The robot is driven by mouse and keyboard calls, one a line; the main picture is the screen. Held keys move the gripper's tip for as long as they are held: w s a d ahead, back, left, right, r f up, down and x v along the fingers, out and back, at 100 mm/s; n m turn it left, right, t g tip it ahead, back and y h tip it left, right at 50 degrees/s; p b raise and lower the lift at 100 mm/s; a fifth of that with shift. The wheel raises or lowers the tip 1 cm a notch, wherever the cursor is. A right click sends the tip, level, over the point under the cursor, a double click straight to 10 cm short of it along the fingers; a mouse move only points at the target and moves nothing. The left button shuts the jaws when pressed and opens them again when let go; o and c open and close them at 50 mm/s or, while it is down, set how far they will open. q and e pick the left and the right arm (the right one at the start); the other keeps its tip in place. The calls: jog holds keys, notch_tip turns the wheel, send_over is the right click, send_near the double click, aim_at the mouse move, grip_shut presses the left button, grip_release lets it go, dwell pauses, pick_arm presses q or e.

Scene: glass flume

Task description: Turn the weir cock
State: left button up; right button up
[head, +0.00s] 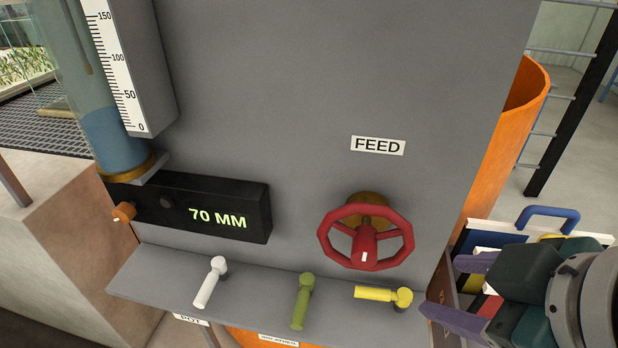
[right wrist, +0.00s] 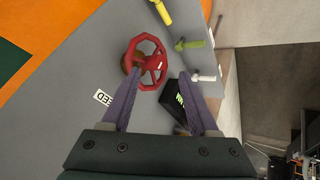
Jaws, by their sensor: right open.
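Three lever cocks sit on the grey ledge below the panel: white (head: 208,283), green (head: 301,303) and yellow (head: 378,293). The white and green handles point toward the ledge's front edge; the yellow one lies along the ledge, pointing left. A label under the white one seems to read POT; the one under the green is cut off, and none shows for the yellow, so I cannot tell which is the weir cock. My right gripper (head: 440,287) is open and empty, right of the yellow cock and apart from it. In the right wrist view the yellow (right wrist: 162,10), green (right wrist: 190,44) and white (right wrist: 203,77) cocks lie beyond its fingers.
A red handwheel (head: 366,240) under a FEED label (head: 378,145) stands out above the ledge. A black display (head: 200,209) reads 70 MM, with an orange knob (head: 123,212) at its left. A gauge tube (head: 112,135) holds blue liquid. A blue-handled case (head: 490,235) is behind my right gripper.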

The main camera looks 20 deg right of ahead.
jog(key=w+d+f+n+t+h+b, duration=0.1)
jog(key=w+f+n+t+b, duration=0.15)
jog(key=f+b, duration=0.65)
jog(key=w+d+f+n+t+b, duration=0.2)
jog(key=w+f+b, duration=0.1)
jog(key=f+b, duration=0.65)
jog(key=n+t+b, duration=0.3)
jog(key=n+b, duration=0.2)
jog(key=b, duration=0.8)
send_near(370, 297)
jog(key=shift+w+f, duration=0.55)
jog(key=shift+w, duration=0.15)
jog(key=shift+w+d+n+t, duration=0.1)
jog(key=shift+w+n+t, duration=0.15)
jog(key=shift+w, duration=0.3)
jog(key=b+x, duration=0.1)
jog(key=x, duration=0.8)
jog(key=shift+b, duration=0.35)
jog(key=shift+c, duration=0.2)
jog(key=shift+s, duration=0.1)
jog(key=c, duration=0.9)
grip_shut()
